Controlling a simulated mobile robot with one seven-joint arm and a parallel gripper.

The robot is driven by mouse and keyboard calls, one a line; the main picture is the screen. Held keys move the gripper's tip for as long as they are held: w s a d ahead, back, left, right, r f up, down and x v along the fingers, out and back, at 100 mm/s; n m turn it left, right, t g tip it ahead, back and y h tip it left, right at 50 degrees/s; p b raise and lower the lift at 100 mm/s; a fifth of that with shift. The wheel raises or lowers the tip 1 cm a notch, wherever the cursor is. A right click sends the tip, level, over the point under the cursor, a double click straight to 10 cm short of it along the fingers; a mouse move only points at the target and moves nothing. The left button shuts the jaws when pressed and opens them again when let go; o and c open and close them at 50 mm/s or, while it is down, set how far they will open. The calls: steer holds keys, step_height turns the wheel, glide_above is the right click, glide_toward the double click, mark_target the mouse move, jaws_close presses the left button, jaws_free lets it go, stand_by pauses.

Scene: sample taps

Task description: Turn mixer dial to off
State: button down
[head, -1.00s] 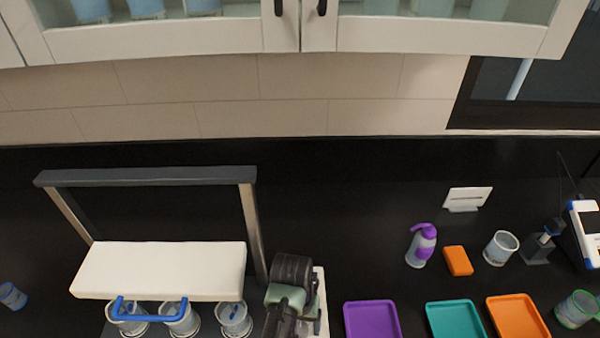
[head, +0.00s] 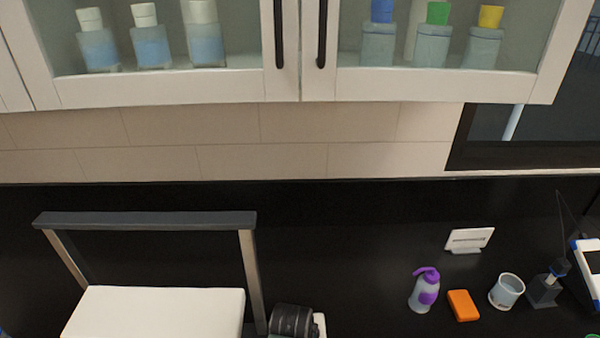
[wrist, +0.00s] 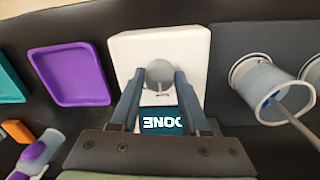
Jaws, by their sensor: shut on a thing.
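The mixer is a white box (wrist: 188,48) in the upper middle of the wrist view. A round grey dial (wrist: 158,70) stands on its face. My gripper (wrist: 159,80) has a finger on either side of the dial and is shut on it. A dark display (wrist: 160,120) below the dial shows light letters, upside down, that look like DONE; part of it is hidden by my fingers and gripper body. The dial's pointer and setting marks cannot be read clearly. In the head view, only my dark arm end (head: 292,320) and a sliver of the white box (head: 319,324) show at the bottom edge.
A beaker with a rod (wrist: 274,92) stands close on the right in the wrist view. A purple tray (wrist: 70,75) lies on the left. In the head view, a framed white panel (head: 155,313), a purple bottle (head: 424,290) and an orange block (head: 463,305) stand on the black counter.

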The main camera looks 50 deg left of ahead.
steer(key=shift+n, duration=0.3)
steer(key=n+p, duration=0.2)
steer(key=n, duration=0.2)
steer(key=shift+r, duration=0.15)
steer(key=n+p, duration=0.2)
steer(key=n, duration=0.3)
stand_by(0.4)
steer(key=shift+c, duration=1.9)
jaws_free()
step_height(320, 180, up, 13)
steer(key=b, duration=0.2)
steer(key=shift+s, duration=0.4)
